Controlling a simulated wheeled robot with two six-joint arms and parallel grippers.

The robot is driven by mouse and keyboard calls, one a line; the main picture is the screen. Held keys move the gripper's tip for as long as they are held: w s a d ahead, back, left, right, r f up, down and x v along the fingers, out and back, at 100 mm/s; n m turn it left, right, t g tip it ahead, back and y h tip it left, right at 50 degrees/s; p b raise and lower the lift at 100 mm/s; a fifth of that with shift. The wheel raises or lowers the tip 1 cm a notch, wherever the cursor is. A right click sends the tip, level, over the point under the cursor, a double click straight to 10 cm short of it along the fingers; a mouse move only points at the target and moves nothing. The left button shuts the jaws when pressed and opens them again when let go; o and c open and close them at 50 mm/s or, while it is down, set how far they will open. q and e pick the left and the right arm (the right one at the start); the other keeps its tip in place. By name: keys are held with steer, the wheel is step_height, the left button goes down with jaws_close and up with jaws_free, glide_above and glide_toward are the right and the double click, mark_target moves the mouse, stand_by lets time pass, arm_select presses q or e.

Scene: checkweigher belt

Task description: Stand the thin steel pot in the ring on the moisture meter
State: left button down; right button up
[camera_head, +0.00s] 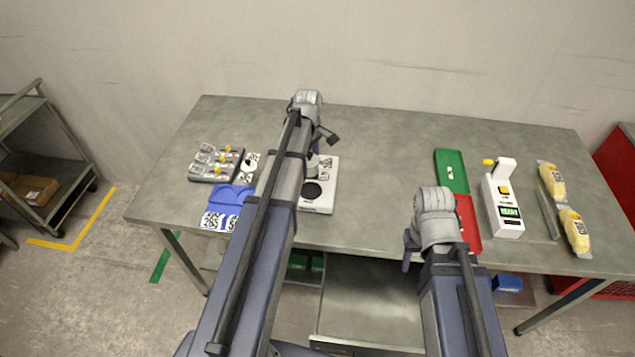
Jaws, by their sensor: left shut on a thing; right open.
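A flat white device with a round black ring or disc (312,190) on its top lies left of the table's middle; I take it for the moisture meter (322,207). My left gripper (320,145) is over the back part of this device, its arm crossing in front of the device's left side. It is shut on a small grey thing (313,160), probably the thin steel pot, mostly hidden by the arm. I cannot tell whether the pot touches the device. My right gripper (408,252) is open and empty near the table's front edge.
Left of the device are a grey tray (203,178) of small items, a blue holder (228,197) and numbered cards (218,222). To the right are a green and red mat (450,160), a white handheld unit (503,205) and yellow packs (552,182). The table's middle is clear.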

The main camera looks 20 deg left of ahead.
mark_target(310, 191)
arm_select(q)
steer(key=shift+w, duration=0.15)
steer(key=shift+f+b, duration=0.6)
steer(key=shift+b, duration=0.1)
step_height(310, 191, down, 9)
steer(key=b, duration=0.8)
steer(key=shift+b, duration=0.4)
steer(key=shift+r, duration=0.15)
